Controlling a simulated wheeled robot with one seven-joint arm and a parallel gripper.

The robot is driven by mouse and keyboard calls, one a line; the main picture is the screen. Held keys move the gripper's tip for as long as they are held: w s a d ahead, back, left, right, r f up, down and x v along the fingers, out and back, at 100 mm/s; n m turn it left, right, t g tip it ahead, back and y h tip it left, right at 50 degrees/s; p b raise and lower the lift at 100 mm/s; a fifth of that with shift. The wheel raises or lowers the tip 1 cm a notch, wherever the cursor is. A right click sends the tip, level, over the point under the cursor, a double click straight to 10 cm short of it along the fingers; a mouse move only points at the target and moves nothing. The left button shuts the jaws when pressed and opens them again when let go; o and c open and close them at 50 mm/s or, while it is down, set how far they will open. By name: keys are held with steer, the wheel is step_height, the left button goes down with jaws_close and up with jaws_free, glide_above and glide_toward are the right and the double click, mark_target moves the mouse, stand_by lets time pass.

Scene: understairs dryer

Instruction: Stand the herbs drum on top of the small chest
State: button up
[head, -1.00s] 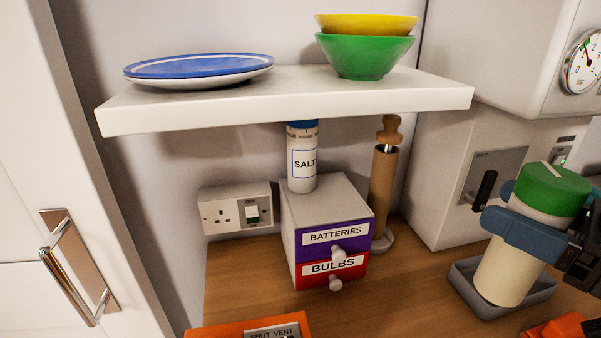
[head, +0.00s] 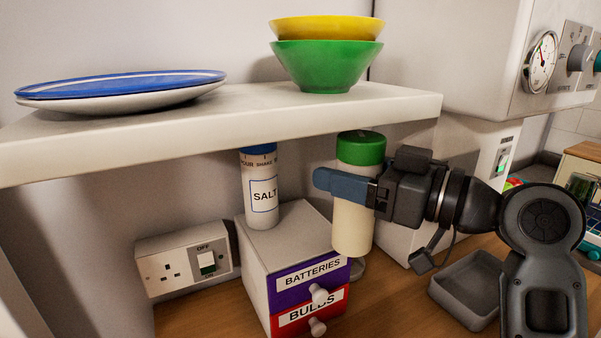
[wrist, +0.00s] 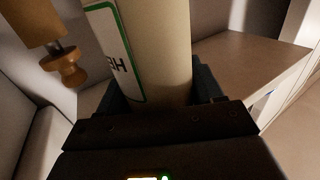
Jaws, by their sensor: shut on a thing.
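The herbs drum (head: 353,228) is a cream cylinder with a green lid, held upright by my gripper (head: 345,187). In the wrist view the drum (wrist: 160,50) stands between the fingers, and part of a green-edged label shows. The small chest (head: 268,250) stands on the wooden worktop, with a purple BATTERIES drawer and a red BULBS drawer. The drum is just right of the chest in the head view, overlapping its right edge; I cannot tell its exact depth. A salt drum (head: 262,190) with a blue lid stands on the left part of the chest top.
A white shelf (head: 230,118) hangs above the chest, carrying a blue plate (head: 120,85) and stacked bowls (head: 326,62). A grey tray (head: 468,285) lies empty at the right. A wall socket (head: 185,262) is left of the chest.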

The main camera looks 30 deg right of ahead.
steer(key=p+x, duration=0.1)
steer(key=x, duration=0.5)
steer(key=shift+w+a+r, duration=0.15)
steer(key=shift+w+a, duration=0.1)
steer(key=shift+w+a+f, duration=0.1)
steer(key=shift+w+f, duration=0.25)
steer(key=shift+f, duration=0.5)
steer(key=shift+f, duration=0.2)
steer(key=o, duration=1.2)
steer(key=shift+r, duration=0.1)
